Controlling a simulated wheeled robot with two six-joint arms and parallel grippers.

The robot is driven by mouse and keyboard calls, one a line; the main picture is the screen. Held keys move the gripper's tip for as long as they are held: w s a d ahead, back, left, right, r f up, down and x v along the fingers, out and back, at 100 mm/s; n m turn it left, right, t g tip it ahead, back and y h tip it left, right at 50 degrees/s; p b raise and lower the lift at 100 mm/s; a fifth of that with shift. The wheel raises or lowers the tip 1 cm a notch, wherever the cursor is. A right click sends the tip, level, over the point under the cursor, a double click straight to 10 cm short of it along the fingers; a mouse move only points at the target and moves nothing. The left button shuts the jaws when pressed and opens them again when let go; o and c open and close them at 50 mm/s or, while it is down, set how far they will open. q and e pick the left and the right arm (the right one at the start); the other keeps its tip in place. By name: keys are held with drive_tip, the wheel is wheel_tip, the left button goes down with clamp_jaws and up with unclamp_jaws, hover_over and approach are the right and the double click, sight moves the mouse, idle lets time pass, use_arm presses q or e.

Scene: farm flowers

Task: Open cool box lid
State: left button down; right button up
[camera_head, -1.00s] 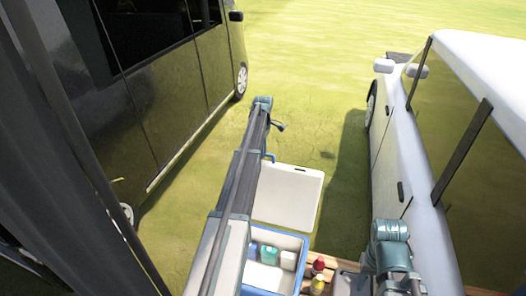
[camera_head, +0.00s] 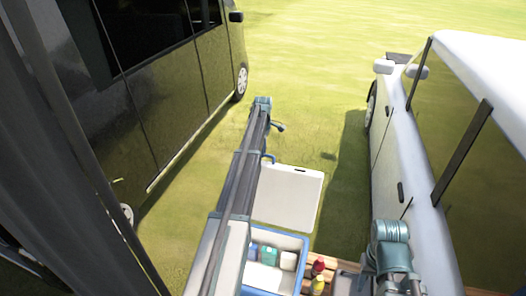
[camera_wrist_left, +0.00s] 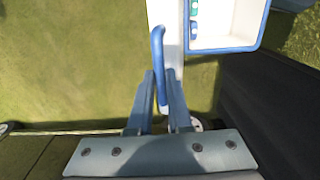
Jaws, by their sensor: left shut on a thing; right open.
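The cool box (camera_head: 306,244) is blue with a white inside and stands at the bottom middle of the head view. Its white lid (camera_head: 288,198) is swung open, away from me, and shows beyond the box. The lid's blue handle (camera_head: 268,158) is at its far left corner, partly behind my left arm. In the left wrist view the handle (camera_wrist_left: 158,45) runs down between the fingers of my left gripper (camera_wrist_left: 162,88), which is shut on it. My left gripper is hidden by the arm in the head view. My right arm shows at the lower right, but its gripper does not.
Items lie inside the box, including a teal one (camera_head: 268,255). Red and yellow bottles (camera_head: 318,272) stand beside it on wooden slats (camera_head: 344,266). A dark van (camera_head: 170,90) is on the left and a white vehicle (camera_head: 420,220) on the right. Grass lies open between them.

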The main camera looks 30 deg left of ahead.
idle(0.5)
use_arm(q)
drive_tip(key=s+d+t, duration=0.1)
drive_tip(key=s+d, duration=0.1)
drive_tip(key=s, duration=0.6)
drive_tip(key=shift+s+r+p, duration=0.35)
drive_tip(key=shift+r, duration=0.05)
drive_tip(key=c, duration=0.8)
unclamp_jaws()
drive_tip(key=shift+c, duration=0.2)
wheel_tip(320, 180, up, 14)
drive_tip(key=s+p, duration=0.1)
drive_tip(key=p, duration=1.2)
drive_tip(key=shift+s+d+p, duration=0.15)
drive_tip(key=shift+d+p, duration=0.05)
drive_tip(key=shift+p, duration=0.2)
drive_tip(key=shift+f, duration=0.15)
